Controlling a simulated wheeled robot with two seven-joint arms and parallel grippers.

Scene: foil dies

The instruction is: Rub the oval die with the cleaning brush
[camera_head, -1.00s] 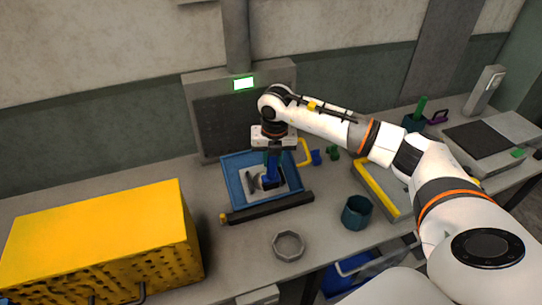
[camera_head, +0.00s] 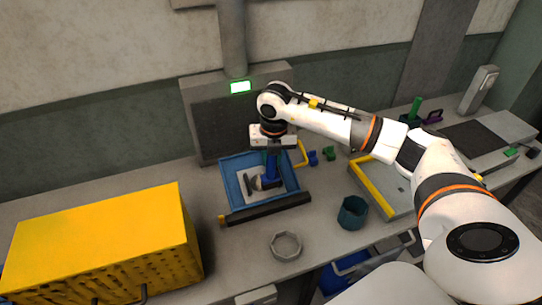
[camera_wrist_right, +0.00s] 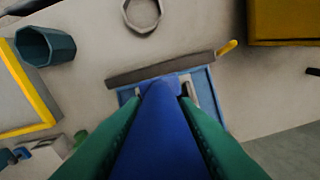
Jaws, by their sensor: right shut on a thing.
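My right gripper (camera_head: 271,152) is shut on the blue handle of the cleaning brush (camera_head: 270,172) and points down over the blue tray (camera_head: 228,189). In the right wrist view, the green fingers flank the blue handle (camera_wrist_right: 160,125). A pale plate (camera_head: 264,197) with dark shapes lies in the tray under the brush. It looks like the die, but its oval form is partly hidden by the brush. The brush's lower end is at or just above the plate; contact cannot be made out. My left gripper is not in view.
A dark bar (camera_head: 265,210) lies along the tray's front edge. A grey ring (camera_head: 286,246) and a teal cup (camera_head: 352,213) stand in front and to the right. A large yellow box (camera_head: 100,240) fills the left. A grey panel with a green display (camera_head: 240,87) stands behind.

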